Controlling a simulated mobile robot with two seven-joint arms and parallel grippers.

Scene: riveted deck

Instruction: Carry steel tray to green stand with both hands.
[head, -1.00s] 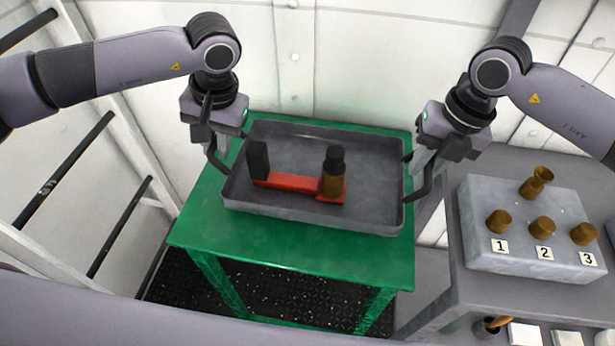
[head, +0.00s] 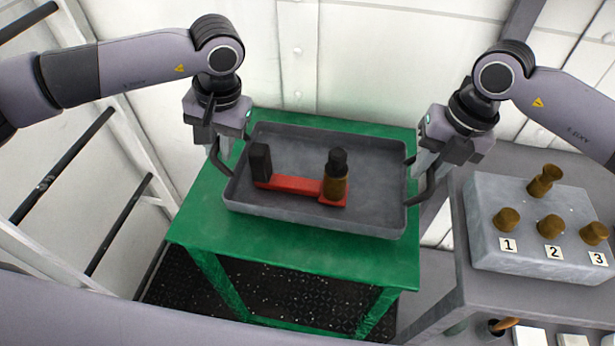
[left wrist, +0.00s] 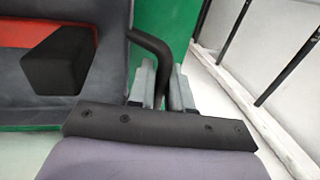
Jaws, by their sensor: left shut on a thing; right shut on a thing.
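The grey steel tray (head: 375,190) is over the top of the green stand (head: 205,225), within its edges. I cannot tell whether it touches the stand. In it lie a red flat bar (head: 295,185) with a black block (head: 260,163) at its left end and a brown, black-capped bottle (head: 335,178) at its right end. My left gripper (head: 222,165) is shut on the tray's left handle, a black bar (left wrist: 150,42) in the left wrist view. My right gripper (head: 418,172) is shut at the tray's right handle, partly hidden by the fingers.
To the right, a grey bench (head: 490,285) carries a pale block (head: 487,235) with brown knobs and labels 1, 2 and 3. A railing (head: 65,165) stands on the left. A white riveted wall (head: 370,60) is behind the stand.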

